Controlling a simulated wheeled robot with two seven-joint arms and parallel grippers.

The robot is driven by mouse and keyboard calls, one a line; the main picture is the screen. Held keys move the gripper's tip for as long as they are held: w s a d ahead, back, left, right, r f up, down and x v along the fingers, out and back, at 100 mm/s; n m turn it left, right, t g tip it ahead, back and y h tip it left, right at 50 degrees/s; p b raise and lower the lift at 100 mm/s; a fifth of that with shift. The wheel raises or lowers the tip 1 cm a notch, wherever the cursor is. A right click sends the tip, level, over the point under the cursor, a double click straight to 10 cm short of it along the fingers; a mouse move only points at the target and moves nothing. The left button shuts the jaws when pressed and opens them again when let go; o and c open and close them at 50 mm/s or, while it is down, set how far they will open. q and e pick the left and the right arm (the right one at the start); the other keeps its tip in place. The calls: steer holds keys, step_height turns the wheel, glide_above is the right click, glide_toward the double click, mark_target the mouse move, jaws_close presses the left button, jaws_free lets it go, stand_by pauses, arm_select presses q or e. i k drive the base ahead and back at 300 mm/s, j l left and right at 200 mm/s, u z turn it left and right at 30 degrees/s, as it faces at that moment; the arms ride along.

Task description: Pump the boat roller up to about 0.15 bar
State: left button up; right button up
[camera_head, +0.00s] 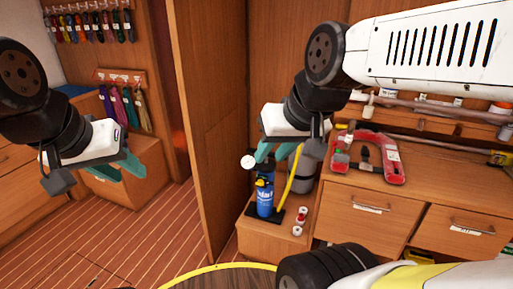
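A blue hand pump (265,199) stands upright on a black foot plate on a low wooden cabinet. Its round white gauge (248,162) sits at the upper left, too small to read. A yellow hose (292,176) rises on its right. A grey cylinder (304,174) stands behind the hose; it may be the boat roller, but I cannot tell. My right gripper (273,152) has its teal fingers apart just above the pump top; I cannot tell whether they touch it. My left gripper (121,170) is open and empty, well left of the pump.
Small red and white items (299,222) lie right of the pump. A red horseshoe-shaped thing (391,158) lies on the drawer counter (440,196). A wooden partition (212,130) stands between my grippers. A yellow-rimmed round top (222,279) is in front. Coloured lines (92,27) hang at left.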

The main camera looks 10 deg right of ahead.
mark_target(252, 150)
steer(key=i+l, duration=0.35)
steer(key=l, duration=0.15)
steer(key=i+l+z, duration=0.15)
steer(key=i+l, duration=0.2)
steer(key=l, duration=0.15)
steer(key=i+l+z, duration=0.25)
steer(key=i, duration=0.25)
